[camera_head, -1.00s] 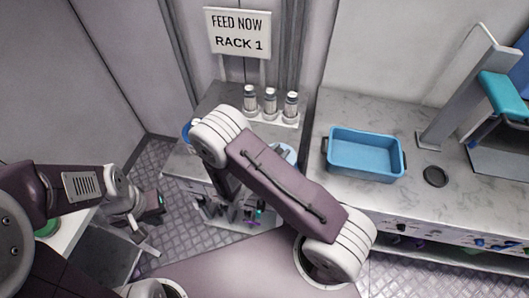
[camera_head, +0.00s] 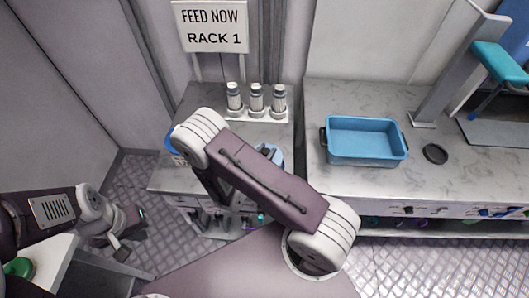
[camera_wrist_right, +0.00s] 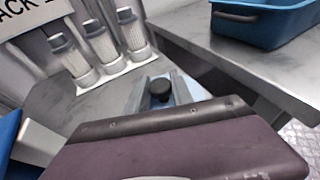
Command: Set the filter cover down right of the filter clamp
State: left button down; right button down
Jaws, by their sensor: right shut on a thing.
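A blue fixture with a black knob (camera_wrist_right: 160,90), probably the filter clamp, sits on the rack counter in the right wrist view. In the head view its blue part (camera_head: 274,152) shows partly behind my right arm. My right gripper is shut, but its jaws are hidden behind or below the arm. The filter cover in it cannot be made out clearly. A purple panel with a dark, bolted edge fills the wrist view's foreground; I cannot tell whether it is my arm or the cover. My left gripper (camera_head: 122,250) is low at the left, away from the counter; its jaws are unclear.
Several clear-bodied bottles (camera_head: 256,98) stand on a white base behind the fixture, under the RACK 1 sign (camera_head: 209,26). A blue tray (camera_head: 365,154) and a black ring (camera_head: 435,153) are on the right counter. A gap separates the counters.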

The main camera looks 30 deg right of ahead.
jog(key=c, duration=1.1)
grip_release()
jog(key=shift+s+d+f, duration=0.1)
jog(key=shift+s+d, duration=0.1)
jog(key=shift+w+a, duration=0.25)
jog(key=shift+a, duration=0.05)
jog(key=shift+d+r+p, duration=0.1)
jog(key=shift+r+p, duration=0.2)
jog(key=b+v, duration=0.1)
jog(key=v, duration=1.1)
jog(key=s+d+m+g+y, duration=0.4)
jog(key=s+m+g+y, duration=0.3)
jog(key=s+m+g, duration=0.7)
jog(key=w+a+r+m+t+y, duration=0.2)
jog(key=w+r+m+t+y, duration=0.2)
jog(key=m, duration=0.7)
jog(key=w+t+y, duration=0.1)
jog(key=w+t, duration=0.1)
jog(key=w, duration=0.1)
jog(key=shift+w+a+m+t, duration=0.15)
jog(key=shift+w+m+t, duration=0.15)
jog(key=shift+w, duration=0.1)
